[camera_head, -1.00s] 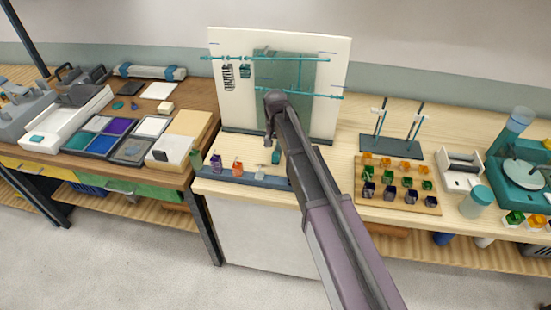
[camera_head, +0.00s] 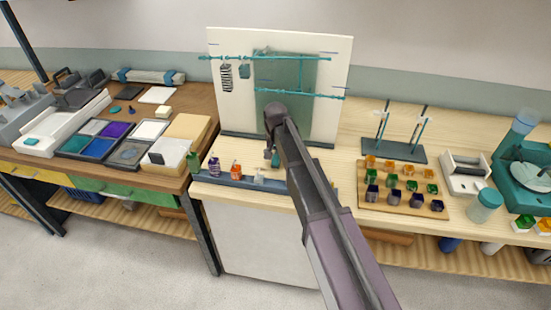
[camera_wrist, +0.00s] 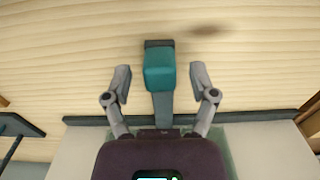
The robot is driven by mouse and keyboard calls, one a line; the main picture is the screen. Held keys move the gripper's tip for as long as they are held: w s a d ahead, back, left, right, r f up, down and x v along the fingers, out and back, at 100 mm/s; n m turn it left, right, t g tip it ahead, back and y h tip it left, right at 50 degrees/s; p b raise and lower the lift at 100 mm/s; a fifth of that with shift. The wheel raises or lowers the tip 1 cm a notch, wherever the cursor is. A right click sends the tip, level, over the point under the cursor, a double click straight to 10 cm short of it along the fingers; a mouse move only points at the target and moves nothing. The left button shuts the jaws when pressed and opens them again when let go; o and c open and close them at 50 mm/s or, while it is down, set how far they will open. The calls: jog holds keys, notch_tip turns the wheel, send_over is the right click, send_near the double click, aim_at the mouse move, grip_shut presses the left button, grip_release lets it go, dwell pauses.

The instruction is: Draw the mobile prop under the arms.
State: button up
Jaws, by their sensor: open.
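The likely prop, a teal block (camera_wrist: 160,70) on a grey stem or bar, shows in the wrist view. In the head view a small teal piece (camera_head: 275,159) shows in front of the upright white board, partly covered by my arm. My gripper (camera_wrist: 160,82) is open, with one finger on each side of the teal block and a visible gap on both sides. The white board (camera_head: 232,111) carries a green panel (camera_head: 300,78) and two horizontal teal glass arms, the upper (camera_head: 285,59) and the lower (camera_head: 310,96).
A wooden rack of coloured cubes (camera_head: 405,185) and a stand with two posts (camera_head: 400,151) are at the right. Trays (camera_head: 100,137) fill the left bench.

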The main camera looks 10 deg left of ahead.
grip_shut()
jog(key=shift+s, duration=1.55)
grip_release()
jog(key=shift+w, duration=0.2)
